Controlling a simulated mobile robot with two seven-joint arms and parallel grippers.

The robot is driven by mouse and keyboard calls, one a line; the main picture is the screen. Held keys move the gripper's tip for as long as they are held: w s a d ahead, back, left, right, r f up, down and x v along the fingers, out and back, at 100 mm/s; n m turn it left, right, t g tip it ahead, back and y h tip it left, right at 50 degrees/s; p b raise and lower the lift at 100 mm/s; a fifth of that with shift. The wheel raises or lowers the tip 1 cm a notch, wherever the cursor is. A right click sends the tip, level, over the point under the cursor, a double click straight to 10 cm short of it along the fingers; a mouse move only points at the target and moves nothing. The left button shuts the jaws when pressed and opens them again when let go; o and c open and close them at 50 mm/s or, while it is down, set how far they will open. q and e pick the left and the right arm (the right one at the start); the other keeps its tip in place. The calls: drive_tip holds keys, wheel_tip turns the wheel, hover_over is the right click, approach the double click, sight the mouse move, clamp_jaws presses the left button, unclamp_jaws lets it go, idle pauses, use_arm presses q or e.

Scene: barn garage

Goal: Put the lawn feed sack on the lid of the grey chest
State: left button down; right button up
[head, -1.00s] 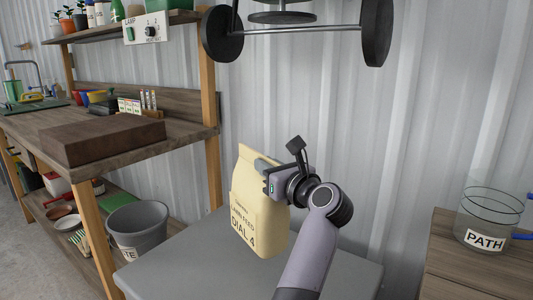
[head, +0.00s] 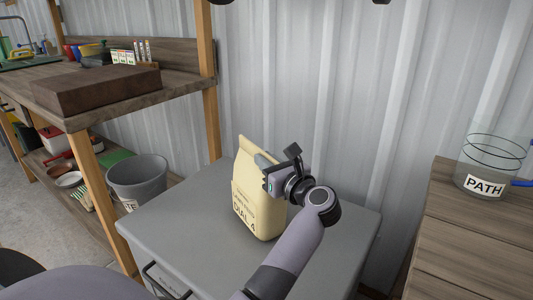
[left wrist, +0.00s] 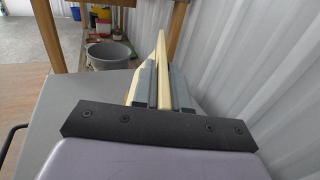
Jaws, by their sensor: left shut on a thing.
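The lawn feed sack (head: 246,205) is a pale yellow, upright bag with "DIAL 4" on its front. My left gripper (head: 264,165) is shut on its upper part, from the right in the head view. The sack is over the lid of the grey chest (head: 180,232), around the middle. I cannot tell whether its base touches the lid. In the left wrist view the fingers (left wrist: 160,86) pinch the sack's thin top (left wrist: 160,52), and the grey lid (left wrist: 60,120) lies below. My right gripper is not in view.
A workbench (head: 185,80) with a brown block (head: 95,90) stands at the left. A grey bucket (head: 140,178) is beside the chest. A wooden surface with a glass jar marked "PATH" (head: 485,165) is at the right. The corrugated wall (head: 300,80) is close behind. The lid around the sack is clear.

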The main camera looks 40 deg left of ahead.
use_arm(q)
drive_tip(key=shift+r, duration=0.25)
drive_tip(key=shift+f, duration=0.1)
drive_tip(key=c, duration=1.1)
unclamp_jaws()
drive_tip(key=shift+f, duration=0.2)
drive_tip(key=shift+c, duration=0.2)
